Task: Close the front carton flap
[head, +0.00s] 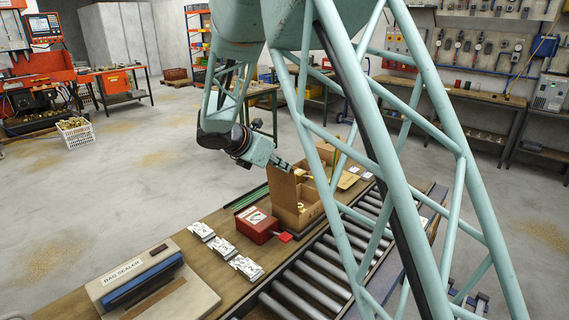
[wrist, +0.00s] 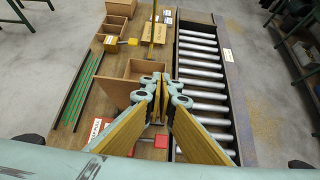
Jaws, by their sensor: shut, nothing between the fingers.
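The brown open carton (head: 310,208) stands on the bench beside the roller conveyor. It also shows in the wrist view (wrist: 150,67), partly behind my fingers. One tall flap (head: 281,190) stands upright at its near left side in the head view; in the wrist view it looks like the brown panel (wrist: 117,92) left of my fingers. My gripper (head: 284,165) is shut and empty, with its tips (wrist: 161,78) at the carton, close to the flap's top edge. I cannot tell whether it touches the flap. The carton's near side is partly hidden in the wrist view.
A red box with a red handle (head: 257,226) stands just before the carton. Printed packets (head: 222,247) and a bag sealer (head: 145,278) lie nearer. The roller conveyor (head: 315,275) runs along the right. Green strips (wrist: 82,90) lie left of the carton.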

